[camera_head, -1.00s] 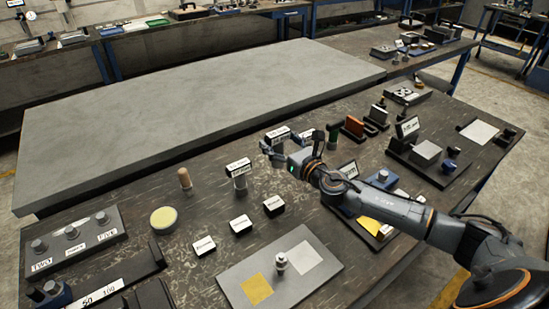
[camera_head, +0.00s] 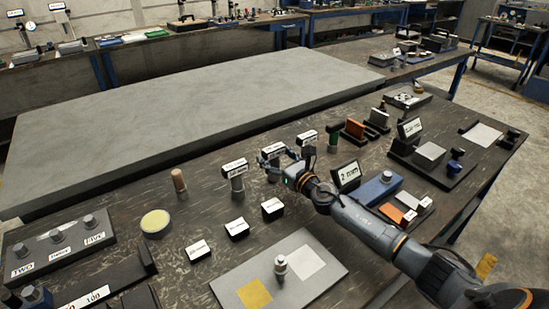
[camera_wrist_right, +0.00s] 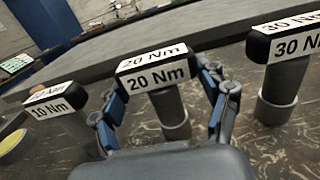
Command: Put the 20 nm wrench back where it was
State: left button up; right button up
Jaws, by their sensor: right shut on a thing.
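The 20 Nm wrench (camera_wrist_right: 152,80) has a black block head with white 20 Nm labels on a grey post. In the wrist view it stands upright between the fingers of my right gripper (camera_wrist_right: 165,100), which is shut on it. The post's lower end looks wider, like a sleeve near the table; the gripper body hides its base. In the head view the right gripper (camera_head: 274,162) holds the wrench (camera_head: 271,149) in line between the 10 Nm wrench (camera_head: 235,166) and the 30 Nm wrench (camera_head: 307,138). My left gripper is not in view.
In the wrist view the 10 Nm wrench (camera_wrist_right: 50,101) is close at left and the 30 Nm wrench (camera_wrist_right: 285,75) close at right. Small labelled blocks (camera_head: 272,207) stand in front. A wooden peg (camera_head: 178,180) is left, and a sign (camera_head: 347,174) stands right of the arm.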

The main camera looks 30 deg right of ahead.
jog(key=o, duration=1.1)
jog(key=shift+f, duration=0.2)
jog(key=o, duration=0.5)
jog(key=shift+c, duration=0.2)
jog(key=shift+r, duration=0.1)
jog(key=shift+r, duration=0.1)
jog(key=shift+s, duration=0.25)
jog(key=s, duration=0.4)
jog(key=s+d, duration=0.1)
jog(key=s, duration=0.2)
